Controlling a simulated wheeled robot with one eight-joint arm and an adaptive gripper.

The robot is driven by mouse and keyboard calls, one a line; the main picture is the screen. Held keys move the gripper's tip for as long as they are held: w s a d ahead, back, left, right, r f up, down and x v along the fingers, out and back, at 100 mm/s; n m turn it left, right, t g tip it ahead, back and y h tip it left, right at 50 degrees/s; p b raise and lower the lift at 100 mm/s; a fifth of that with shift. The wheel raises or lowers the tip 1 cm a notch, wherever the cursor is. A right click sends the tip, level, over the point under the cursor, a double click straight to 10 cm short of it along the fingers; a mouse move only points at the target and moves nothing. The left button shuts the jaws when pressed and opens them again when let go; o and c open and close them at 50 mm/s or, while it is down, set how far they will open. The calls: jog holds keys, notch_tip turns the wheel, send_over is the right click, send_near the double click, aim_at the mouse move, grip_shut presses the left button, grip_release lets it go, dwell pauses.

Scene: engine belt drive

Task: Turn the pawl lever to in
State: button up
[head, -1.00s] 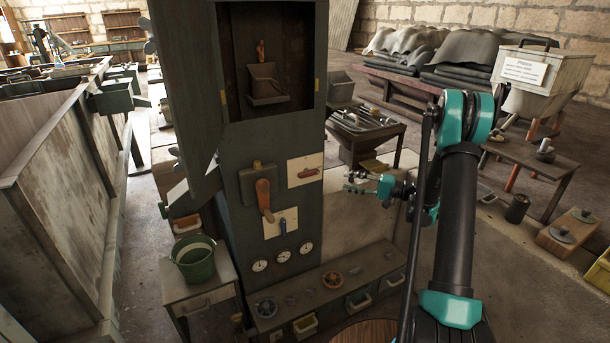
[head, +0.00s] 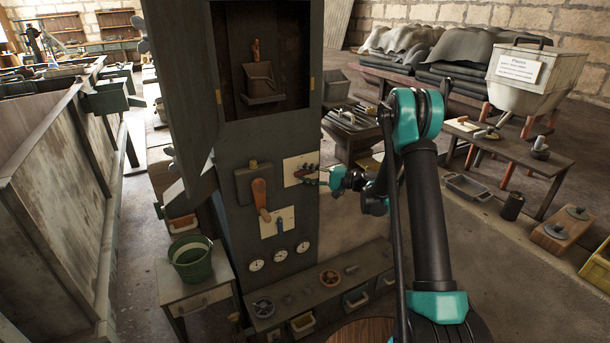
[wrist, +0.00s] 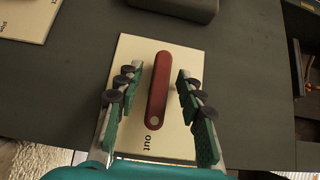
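The pawl lever (wrist: 158,90) is a dark red bar on a cream plate (wrist: 128,75). In the wrist view it runs along the plate, its pivot-like round spot near the end by the printed word "out". No "in" label is readable. My gripper (wrist: 160,83) is open, with one green-padded finger on each side of the lever and visible gaps between. In the head view my gripper (head: 318,177) is at the cream plate (head: 297,163) on the cabinet front and covers most of the lever.
A large orange-handled lever (head: 260,196) is left of the plate. An open cabinet door (head: 176,85) is at upper left. A low shelf (head: 325,292) juts out below.

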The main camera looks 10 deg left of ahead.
jog(key=shift+a, duration=0.15)
jog(key=shift+c, duration=0.3)
grip_shut()
jog(key=shift+n+h, duration=0.3)
jog(key=n+h, duration=0.2)
jog(key=shift+h, duration=0.3)
jog(key=n+t+h, duration=0.1)
jog(key=n+h, duration=0.1)
jog(key=h, duration=0.1)
jog(key=shift+f+n, duration=0.1)
jog(key=shift+n, duration=0.2)
jog(key=n+h, duration=0.1)
jog(key=h, duration=0.1)
jog(key=n+t+h, duration=0.1)
jog(key=shift+w+t+h, duration=0.1)
jog(key=shift+t+h, duration=0.2)
jog(key=shift+h, duration=0.1)
jog(key=shift+f+n+t+h, duration=0.1)
jog(key=shift+n+t+h, duration=0.6)
jog(key=shift+h, duration=0.5)
jog(key=shift+w, duration=0.1)
